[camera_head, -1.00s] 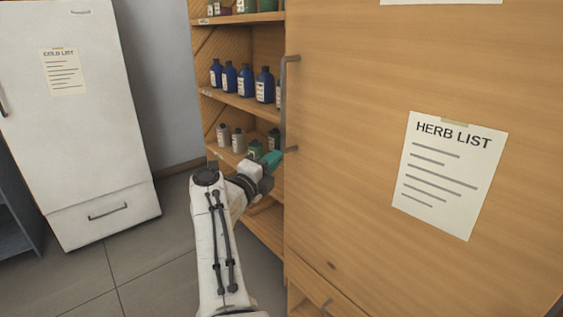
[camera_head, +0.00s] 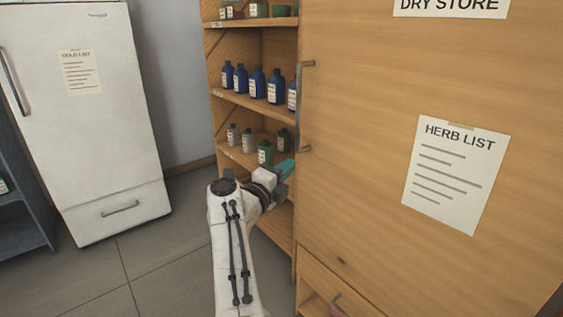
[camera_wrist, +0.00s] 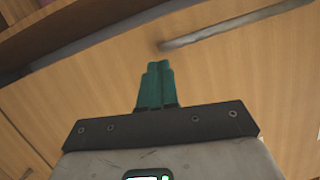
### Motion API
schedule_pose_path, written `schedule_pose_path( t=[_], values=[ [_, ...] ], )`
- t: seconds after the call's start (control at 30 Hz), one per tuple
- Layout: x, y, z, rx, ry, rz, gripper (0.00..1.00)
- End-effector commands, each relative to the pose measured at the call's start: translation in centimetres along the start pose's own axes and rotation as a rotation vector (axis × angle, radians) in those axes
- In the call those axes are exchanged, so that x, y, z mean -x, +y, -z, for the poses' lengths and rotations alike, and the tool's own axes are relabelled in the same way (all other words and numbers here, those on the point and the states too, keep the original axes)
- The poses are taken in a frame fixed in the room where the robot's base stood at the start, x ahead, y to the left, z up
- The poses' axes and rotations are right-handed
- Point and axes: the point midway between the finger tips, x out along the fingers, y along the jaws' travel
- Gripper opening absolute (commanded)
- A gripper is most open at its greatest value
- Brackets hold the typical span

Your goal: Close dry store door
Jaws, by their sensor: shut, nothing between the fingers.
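The dry store door (camera_head: 370,150) is a large wooden panel with a "DRY STORE" sign (camera_head: 452,6) and a "HERB LIST" sheet (camera_head: 457,175). Shelves of the cabinet show open to its left. Its grey vertical handle (camera_head: 301,105) runs along the door's left edge. In the wrist view the door (camera_wrist: 225,80) fills most of the picture, and a grey bar handle (camera_wrist: 235,27) crosses at the top right. My gripper (camera_head: 287,168) is near the handle's lower end at the door's left edge. Its teal fingers (camera_wrist: 156,68) are together and empty, apart from the handle in the picture. Contact with the door cannot be told.
Blue bottles (camera_head: 257,83) and smaller bottles (camera_head: 264,152) stand on the open shelves (camera_head: 246,103) behind my gripper. A drawer (camera_head: 335,290) sits below the door. A white fridge (camera_head: 85,120) stands at left. Grey floor (camera_head: 160,265) between is clear.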

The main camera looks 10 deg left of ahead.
Motion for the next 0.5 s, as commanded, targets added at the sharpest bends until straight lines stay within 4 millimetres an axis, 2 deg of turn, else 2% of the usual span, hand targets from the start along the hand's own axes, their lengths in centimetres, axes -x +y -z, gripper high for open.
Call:
schedule_pose_path(
  t=[0.5],
  values=[
    [6.5,0.9,-3.7,0.002,-0.006,-0.002,0.0]
  ],
)
